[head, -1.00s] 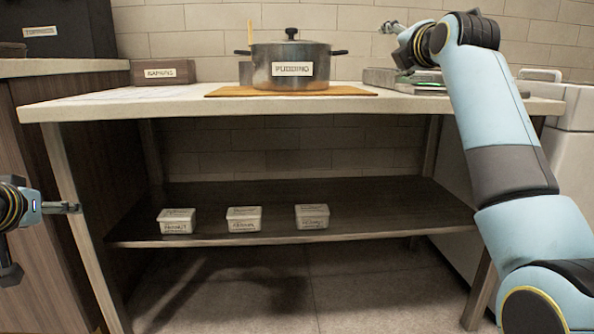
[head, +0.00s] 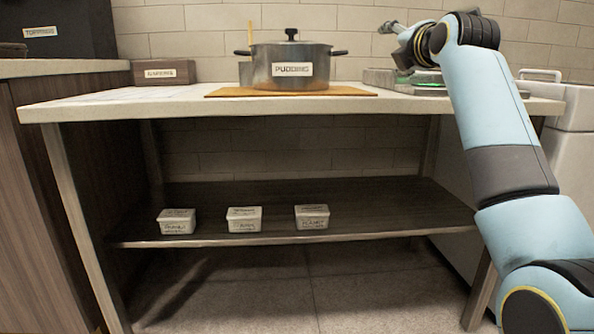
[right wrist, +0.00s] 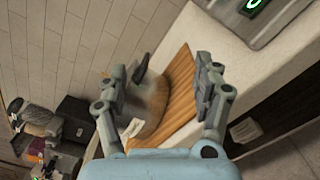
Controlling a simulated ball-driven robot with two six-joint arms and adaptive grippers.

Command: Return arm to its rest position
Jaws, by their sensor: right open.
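My right arm comes in from the right in the head view, and its gripper (head: 388,28) is raised above the right end of the table, up against the tiled wall behind. In the right wrist view the right gripper (right wrist: 170,72) has its two fingers well apart with nothing between them. Beyond the fingers lie the blurred pot and its wooden board (right wrist: 180,85). My left gripper is out of the head view.
A pot labelled PUDDING (head: 290,66) stands on a wooden board (head: 230,91) on the table (head: 150,104). A scale-like device (head: 420,86) sits at the right end. Several small labelled tubs, one of them a white tub (head: 312,217), stand on the lower shelf (head: 400,205).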

